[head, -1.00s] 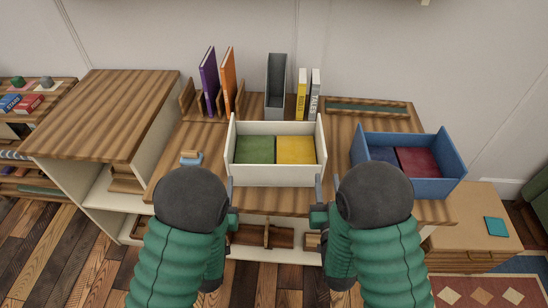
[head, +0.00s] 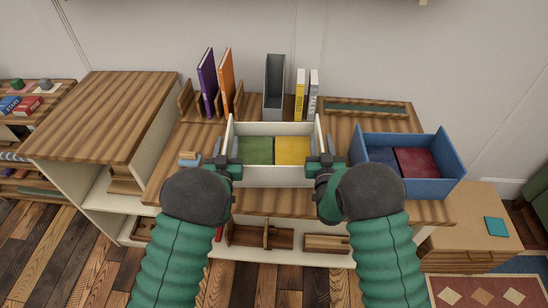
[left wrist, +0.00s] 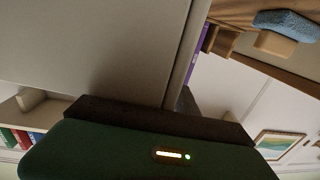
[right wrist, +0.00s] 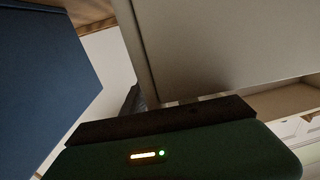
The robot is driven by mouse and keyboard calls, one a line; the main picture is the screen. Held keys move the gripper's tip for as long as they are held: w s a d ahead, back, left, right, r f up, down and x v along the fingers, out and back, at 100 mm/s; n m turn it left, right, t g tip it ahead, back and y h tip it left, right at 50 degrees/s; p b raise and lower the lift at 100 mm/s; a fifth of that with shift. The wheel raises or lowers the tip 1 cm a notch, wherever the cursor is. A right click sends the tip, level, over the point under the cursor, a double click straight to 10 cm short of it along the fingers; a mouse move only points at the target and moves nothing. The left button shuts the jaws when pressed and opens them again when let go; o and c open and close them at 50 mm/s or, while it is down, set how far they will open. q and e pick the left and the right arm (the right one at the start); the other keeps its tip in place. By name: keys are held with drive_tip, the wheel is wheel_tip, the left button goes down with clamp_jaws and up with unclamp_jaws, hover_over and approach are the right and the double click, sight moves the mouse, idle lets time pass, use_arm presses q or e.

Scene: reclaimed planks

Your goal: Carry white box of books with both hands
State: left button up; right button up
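The white box (head: 270,177) stands on the wooden worktop in the middle of the head view, with a green book (head: 256,150) and a yellow book (head: 293,150) lying in it. My left gripper (head: 225,148) is at the box's left side wall, its fingers apart on either side of the wall. My right gripper (head: 321,147) is placed likewise at the right side wall. Both look open, without a visible grip. The box's pale wall fills much of the left wrist view (left wrist: 90,45) and the right wrist view (right wrist: 220,45). The fingertips are partly hidden.
A blue box (head: 430,175) of books stands close to my right gripper. A blue sponge-like block (head: 190,162) lies left of my left gripper. Upright books, a grey holder (head: 274,88) and a wooden rack stand behind. A taller cabinet (head: 110,110) is at left.

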use_arm(q)
drive_tip(key=shift+a, duration=0.1)
clamp_jaws()
use_arm(e)
clamp_jaws()
idle(1.0)
